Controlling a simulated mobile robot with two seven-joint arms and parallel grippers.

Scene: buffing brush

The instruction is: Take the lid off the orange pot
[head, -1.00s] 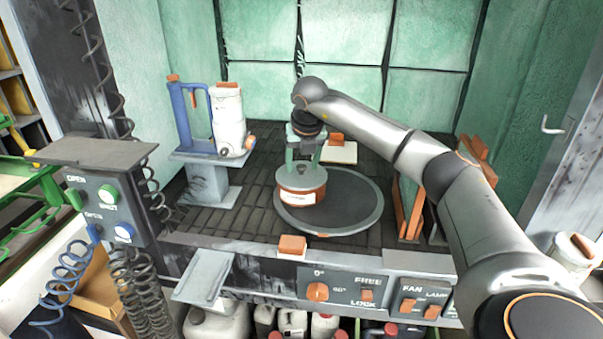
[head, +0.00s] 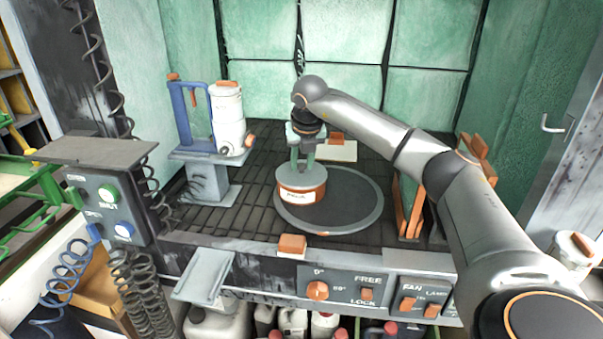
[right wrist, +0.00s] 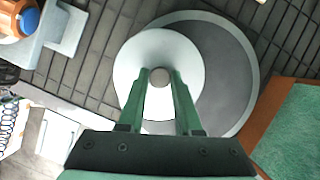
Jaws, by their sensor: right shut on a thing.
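The orange pot (head: 301,194) with a white label stands on the left part of a dark round turntable (head: 350,201). Its pale grey-green lid (head: 302,178) sits on top of it. My right gripper (head: 302,166) reaches down from above. In the right wrist view, the green fingers of my right gripper (right wrist: 159,80) are closed around the small round knob at the middle of the lid (right wrist: 185,60). From above, the lid hides the pot. I cannot make out a gap between lid and pot in the head view. My left gripper is not in view.
A white canister (head: 228,118) and a blue-handled frame (head: 185,115) stand on a grey pedestal (head: 208,180) to the left. Upright orange-edged panels (head: 408,205) are to the right of the turntable. A control panel (head: 340,285) runs along the front.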

